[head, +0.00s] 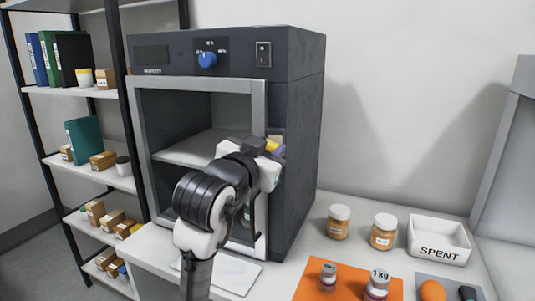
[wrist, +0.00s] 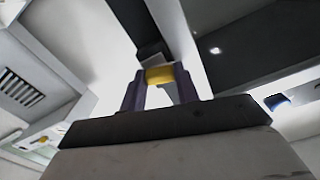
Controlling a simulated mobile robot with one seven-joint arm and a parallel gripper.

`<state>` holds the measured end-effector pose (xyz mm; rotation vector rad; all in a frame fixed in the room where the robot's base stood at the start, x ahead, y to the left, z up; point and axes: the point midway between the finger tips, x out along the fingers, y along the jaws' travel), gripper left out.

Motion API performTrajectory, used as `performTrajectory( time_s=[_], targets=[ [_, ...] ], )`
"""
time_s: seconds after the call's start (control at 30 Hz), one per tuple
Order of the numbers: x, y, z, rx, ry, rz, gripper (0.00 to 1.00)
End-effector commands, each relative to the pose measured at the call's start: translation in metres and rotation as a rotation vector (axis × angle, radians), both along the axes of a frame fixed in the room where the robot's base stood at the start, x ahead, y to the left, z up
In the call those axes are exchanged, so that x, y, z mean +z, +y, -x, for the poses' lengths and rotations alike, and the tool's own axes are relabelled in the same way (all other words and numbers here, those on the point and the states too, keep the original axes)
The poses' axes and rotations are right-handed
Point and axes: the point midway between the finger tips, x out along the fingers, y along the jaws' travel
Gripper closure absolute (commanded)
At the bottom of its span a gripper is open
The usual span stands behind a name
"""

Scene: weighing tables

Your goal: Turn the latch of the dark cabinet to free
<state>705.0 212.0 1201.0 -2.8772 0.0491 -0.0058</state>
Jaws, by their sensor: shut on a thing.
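The dark cabinet (head: 300,120) stands on the table, with a grey-framed glass door (head: 258,100) on its front. The latch is at the right edge of the door frame, and its yellow part (head: 272,145) shows just past my gripper (head: 274,150). In the wrist view the yellow latch handle (wrist: 159,74) sits between the two dark fingers of my gripper (wrist: 160,88), which is shut on it. My wrist and arm hide the lower door frame and part of the latch. I cannot tell the latch's exact angle.
Two orange-filled jars (head: 338,222) and a white SPENT tray (head: 438,240) stand right of the cabinet. An orange mat (head: 340,291) with weights lies in front. A shelf rack (head: 85,92) stands close on the left. A blue knob (head: 207,59) is above the door.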

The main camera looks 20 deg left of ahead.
Motion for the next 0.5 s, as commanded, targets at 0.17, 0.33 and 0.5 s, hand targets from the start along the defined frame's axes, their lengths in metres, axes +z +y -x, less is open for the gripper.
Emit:
performTrajectory(
  time_s=[0.17, 0.33, 0.5],
  targets=[
    [-0.003, -0.0006, 0.0002, 0.0, -0.007, -0.169, 0.92],
    [-0.0032, -0.0006, 0.0002, 0.0, -0.011, -0.331, 0.92],
    [-0.0031, -0.0007, 0.0004, 0.0, -0.018, -0.492, 0.92]
  ],
)
